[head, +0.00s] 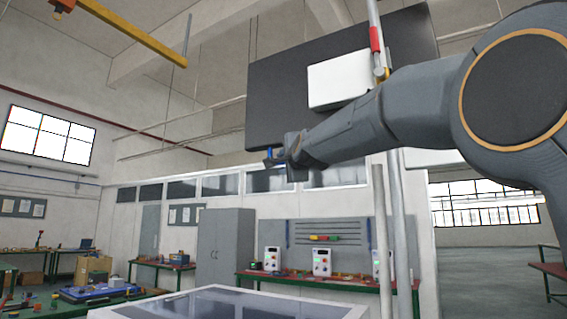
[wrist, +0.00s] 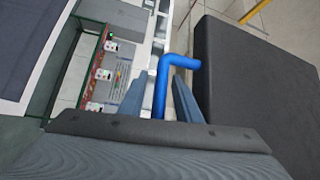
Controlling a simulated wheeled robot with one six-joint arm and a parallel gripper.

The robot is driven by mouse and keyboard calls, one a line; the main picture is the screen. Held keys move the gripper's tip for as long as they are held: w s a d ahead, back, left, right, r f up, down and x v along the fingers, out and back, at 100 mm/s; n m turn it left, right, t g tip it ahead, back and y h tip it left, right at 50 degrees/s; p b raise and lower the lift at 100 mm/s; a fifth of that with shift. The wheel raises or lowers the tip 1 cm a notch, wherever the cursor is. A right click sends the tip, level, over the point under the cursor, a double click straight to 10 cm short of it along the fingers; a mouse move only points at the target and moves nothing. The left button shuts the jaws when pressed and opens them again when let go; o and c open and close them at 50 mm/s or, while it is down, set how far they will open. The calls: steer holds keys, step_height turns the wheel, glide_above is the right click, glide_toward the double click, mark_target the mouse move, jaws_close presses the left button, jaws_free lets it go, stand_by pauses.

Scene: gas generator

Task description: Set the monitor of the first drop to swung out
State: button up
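The monitor is a large dark flat panel (head: 290,84) high in the middle of the head view, with a white box (head: 338,79) in front of it. In the wrist view its dark face (wrist: 255,90) fills the right side. A blue bent handle (wrist: 160,85) stands at its left edge and shows small in the head view (head: 272,156). My gripper (wrist: 160,78) is at the handle, one finger on each side of it. Whether the fingers press on it is unclear. My arm hides the panel's lower right part in the head view.
A pale vertical pole (head: 384,230) with a red-banded upper part (head: 374,38) stands beside the panel. A table with a dark glossy top (head: 225,302) is in front. Behind are a workbench (head: 330,281) with several white units and a grey cabinet (head: 225,248).

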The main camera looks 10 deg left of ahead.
jaws_close()
steer(key=b, duration=0.3)
steer(key=shift+s+a+f+y, duration=0.1)
steer(key=shift+s+a+y, duration=0.1)
steer(key=shift+y, duration=0.1)
steer(key=s+a+n+g+y+b, duration=0.3)
steer(key=s+n+g+y+b, duration=0.6)
steer(key=s+b, duration=1.1)
steer(key=shift+s+a+g+b, duration=0.2)
steer(key=shift+s+g+b, duration=0.1)
steer(key=shift+s+g, duration=1.05)
steer(key=shift+s+f, duration=0.1)
